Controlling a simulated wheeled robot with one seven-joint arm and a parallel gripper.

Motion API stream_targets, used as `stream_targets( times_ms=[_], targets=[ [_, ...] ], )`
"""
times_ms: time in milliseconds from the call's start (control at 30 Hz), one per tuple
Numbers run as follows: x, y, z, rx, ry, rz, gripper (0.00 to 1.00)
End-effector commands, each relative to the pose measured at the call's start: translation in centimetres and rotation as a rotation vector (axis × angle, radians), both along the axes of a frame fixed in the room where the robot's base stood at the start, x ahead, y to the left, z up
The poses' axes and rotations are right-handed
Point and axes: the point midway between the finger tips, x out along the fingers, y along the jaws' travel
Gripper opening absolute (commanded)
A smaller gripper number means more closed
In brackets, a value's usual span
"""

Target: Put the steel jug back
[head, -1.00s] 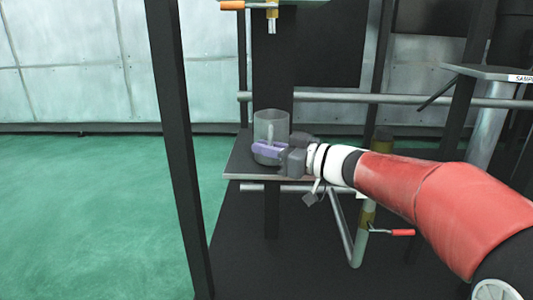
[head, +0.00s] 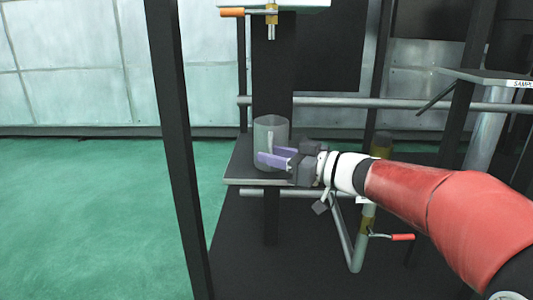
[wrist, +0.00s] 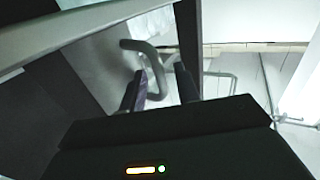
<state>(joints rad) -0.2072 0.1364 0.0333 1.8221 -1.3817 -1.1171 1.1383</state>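The grey steel jug (head: 271,130) stands upright on a small dark shelf (head: 240,168), below a tap (head: 271,20). My gripper (head: 275,156) is at the jug's right front side, low down. Its purple fingers are spread apart and one crosses in front of the jug's lower part. In the wrist view my gripper (wrist: 160,85) shows a gap between its two fingers. A bent grey bar, which looks like the jug's handle (wrist: 150,58), shows between and just beyond the fingertips. I cannot tell whether a finger touches it.
An orange lever (head: 232,12) is beside the tap above. A dark upright post (head: 178,150) stands left of the shelf. A horizontal pipe (head: 400,98) runs behind, and a red-handled valve (head: 402,237) is below right. Green floor (head: 90,220) is free at left.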

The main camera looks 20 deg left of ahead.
Motion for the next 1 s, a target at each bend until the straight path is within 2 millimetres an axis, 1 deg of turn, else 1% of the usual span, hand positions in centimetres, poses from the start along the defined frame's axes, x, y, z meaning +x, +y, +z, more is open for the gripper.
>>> stream_targets(
  times_ms=[33,200,300,400,567,800,867,933,967,1000],
  targets=[
    [-0.3,-1.1,0.2,0.0,0.0,-0.004,0.32],
    [-1.2,-4.9,0.2,0.0,0.0,-0.005,0.32],
    [-1.7,-6.7,0.2,0.001,-0.001,-0.004,0.32],
    [-2.0,-8.2,0.1,0.0,0.0,-0.002,0.32],
    [-2.4,-9.4,0.1,0.001,0.0,-0.001,0.32],
    [-2.3,-9.7,0.3,0.002,-0.008,-0.018,0.32],
    [-1.9,-10.0,0.7,0.004,-0.028,-0.068,0.32],
    [-1.0,-11.0,1.7,0.006,-0.069,-0.181,0.32],
    [-0.6,-11.6,2.1,0.007,-0.088,-0.246,0.32],
    [0.1,-12.7,2.8,0.003,-0.113,-0.348,0.32]
  ],
)
